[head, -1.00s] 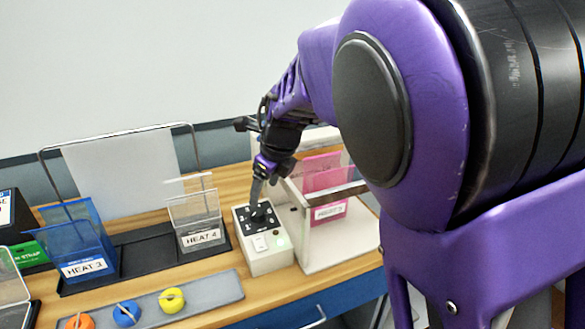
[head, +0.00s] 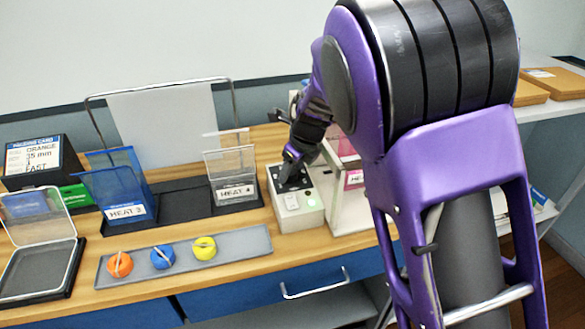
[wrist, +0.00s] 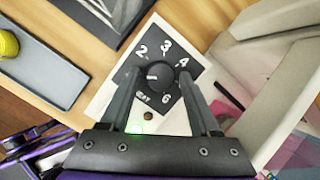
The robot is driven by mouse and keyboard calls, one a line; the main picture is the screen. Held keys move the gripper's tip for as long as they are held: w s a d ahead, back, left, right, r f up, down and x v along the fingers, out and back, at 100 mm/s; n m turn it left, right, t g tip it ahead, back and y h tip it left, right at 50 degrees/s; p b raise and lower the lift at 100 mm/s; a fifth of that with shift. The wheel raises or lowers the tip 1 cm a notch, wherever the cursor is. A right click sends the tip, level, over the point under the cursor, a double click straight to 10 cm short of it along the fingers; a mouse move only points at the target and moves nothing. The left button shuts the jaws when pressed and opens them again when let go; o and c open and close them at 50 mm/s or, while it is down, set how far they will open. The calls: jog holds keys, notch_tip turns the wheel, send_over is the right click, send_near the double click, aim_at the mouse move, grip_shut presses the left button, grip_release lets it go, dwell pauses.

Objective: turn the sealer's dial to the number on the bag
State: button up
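The sealer (head: 300,217) is a white box on the wooden counter with a black dial plate, a white switch and a lit green lamp. A pale mark on the knob faces left. My gripper (wrist: 162,82) is open, with one finger on each side of the knob; contact is unclear. It also shows at the dial in the head view (head: 286,176). A pink bag (head: 350,160) stands right of the sealer; its label (head: 354,178) is partly hidden and its number unreadable.
Bags labelled HEAT 3 (head: 120,195) and HEAT 4 (head: 233,180) stand in a black rack (head: 183,208). Orange, blue and yellow rolls sit on a grey tray (head: 238,242). A black card box (head: 42,160) stands far left. My arm blocks the right side.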

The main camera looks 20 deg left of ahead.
grip_shut()
